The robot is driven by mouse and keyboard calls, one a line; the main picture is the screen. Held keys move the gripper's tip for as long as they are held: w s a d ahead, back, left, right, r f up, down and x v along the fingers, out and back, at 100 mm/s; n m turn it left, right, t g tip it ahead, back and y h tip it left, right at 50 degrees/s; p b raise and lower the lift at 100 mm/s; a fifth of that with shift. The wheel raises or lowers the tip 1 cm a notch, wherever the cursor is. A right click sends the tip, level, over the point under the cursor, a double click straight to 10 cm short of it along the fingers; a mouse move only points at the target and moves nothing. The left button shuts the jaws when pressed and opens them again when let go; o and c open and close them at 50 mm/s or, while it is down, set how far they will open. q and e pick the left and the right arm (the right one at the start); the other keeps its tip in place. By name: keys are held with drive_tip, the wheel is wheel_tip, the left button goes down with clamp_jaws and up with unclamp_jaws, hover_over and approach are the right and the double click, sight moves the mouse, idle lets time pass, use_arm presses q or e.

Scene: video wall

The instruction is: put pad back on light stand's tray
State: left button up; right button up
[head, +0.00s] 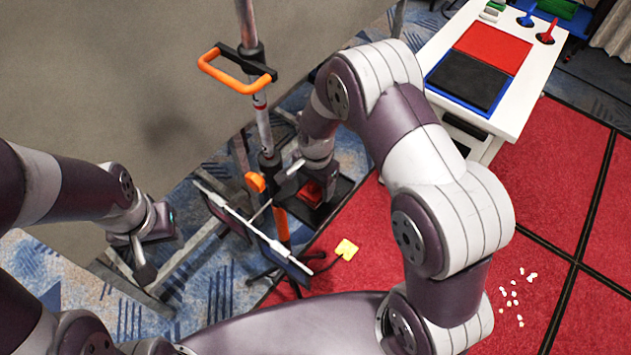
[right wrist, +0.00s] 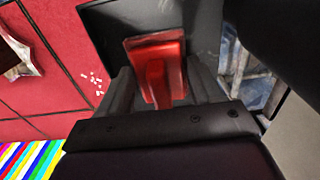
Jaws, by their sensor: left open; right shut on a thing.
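The light stand (head: 264,130) is a pole with orange parts and an orange loop handle (head: 238,65). A dark flat tray (head: 340,193) is beside the pole, under my right gripper. My right gripper (head: 316,182) is shut on the red pad (head: 309,195), which is partly hidden by the gripper. In the right wrist view the red pad (right wrist: 155,48) has a raised grip between the fingers (right wrist: 160,90), over the dark tray (right wrist: 100,25). I cannot tell whether pad and tray touch. My left gripper (head: 155,245) is open and empty at the left, apart from the stand.
A white table (head: 520,110) with red and black panels stands at the back right. White-edged dark panels (head: 285,262) lie tilted near the pole. A yellow item (head: 347,249) and scattered white bits (head: 515,295) lie on the red carpet. A grey wall is at upper left.

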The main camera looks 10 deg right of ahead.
drive_tip(key=shift+f, duration=0.1)
drive_tip(key=o, duration=0.9)
drive_tip(key=shift+o, duration=0.2)
drive_tip(key=shift+r, duration=0.2)
wheel_tip(320, 180, up, 12)
drive_tip(key=shift+s+f+b, duration=0.15)
drive_tip(key=shift+f+b, duration=0.05)
drive_tip(key=shift+b, duration=0.9)
drive_tip(key=s+d+n, duration=0.3)
drive_tip(key=s+n, duration=0.2)
drive_tip(key=s, duration=0.1)
drive_tip(key=s+d+n+t, duration=0.1)
drive_tip(key=s+d+n, duration=0.2)
drive_tip(key=s+n, duration=0.2)
drive_tip(key=shift+s+r+n, duration=0.3)
drive_tip(key=shift+s, duration=0.95)
